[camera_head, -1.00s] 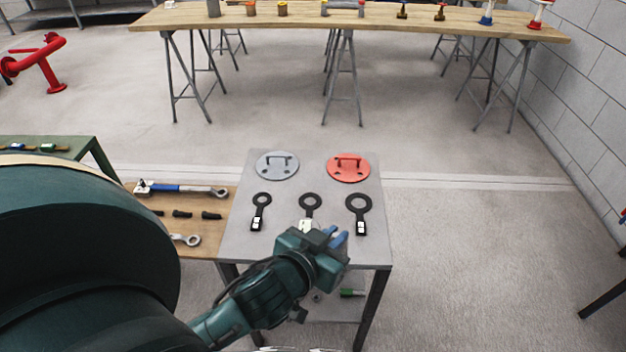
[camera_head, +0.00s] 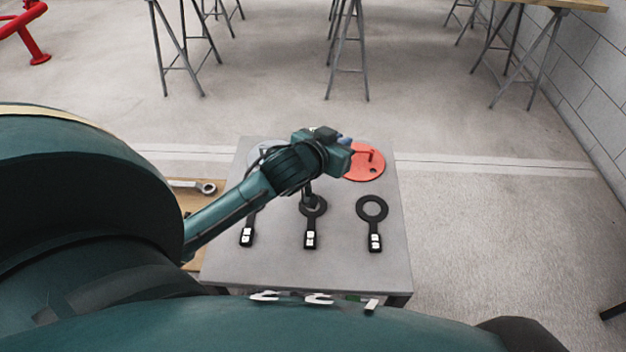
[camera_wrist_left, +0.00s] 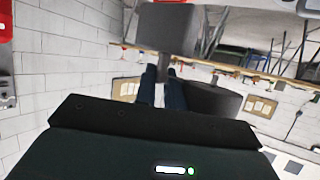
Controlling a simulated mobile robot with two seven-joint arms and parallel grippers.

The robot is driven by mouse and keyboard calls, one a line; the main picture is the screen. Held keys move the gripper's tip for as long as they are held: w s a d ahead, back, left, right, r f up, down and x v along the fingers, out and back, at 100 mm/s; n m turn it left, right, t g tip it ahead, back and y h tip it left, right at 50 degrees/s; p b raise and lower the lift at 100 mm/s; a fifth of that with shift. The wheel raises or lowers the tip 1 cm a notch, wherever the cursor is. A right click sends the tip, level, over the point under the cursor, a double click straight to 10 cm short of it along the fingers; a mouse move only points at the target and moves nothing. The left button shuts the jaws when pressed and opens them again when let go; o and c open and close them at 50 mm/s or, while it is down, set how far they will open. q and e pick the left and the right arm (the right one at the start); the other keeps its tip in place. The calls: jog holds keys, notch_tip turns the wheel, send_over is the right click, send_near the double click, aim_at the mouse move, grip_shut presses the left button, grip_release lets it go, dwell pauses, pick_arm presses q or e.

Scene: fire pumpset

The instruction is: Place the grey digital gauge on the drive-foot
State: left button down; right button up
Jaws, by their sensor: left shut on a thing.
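My left gripper (camera_head: 345,142) is over the far part of the grey table, near the red disc. Its dark blue fingers show in the left wrist view (camera_wrist_left: 162,90), shut on a dark grey object with a blocky part (camera_wrist_left: 168,28), which I take to be the grey digital gauge. A dark rounded part (camera_wrist_left: 214,101) sits beside the fingers; I cannot tell whether it belongs to the held object. In the head view the gripper hides most of what it holds. I cannot identify the drive-foot in either view. My right gripper is not in view.
The grey table (camera_head: 345,265) holds several flat items: black ring-ended tags with white labels, the middle one (camera_head: 311,230) partly under my arm, and a red disc with a handle (camera_head: 366,163). A grey disc (camera_head: 258,153) is mostly hidden.

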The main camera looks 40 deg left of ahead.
pick_arm(q)
jog(key=shift+w+a+f+b, duration=0.15)
jog(key=shift+f+b, duration=0.3)
jog(key=shift+f, duration=1.95)
jog(key=shift+w+f+b, duration=0.1)
jog(key=shift+f+b, duration=0.3)
jog(key=shift+f, duration=1.95)
jog(key=shift+f, duration=0.15)
jog(key=c, duration=1.5)
grip_release()
jog(key=shift+f, duration=0.1)
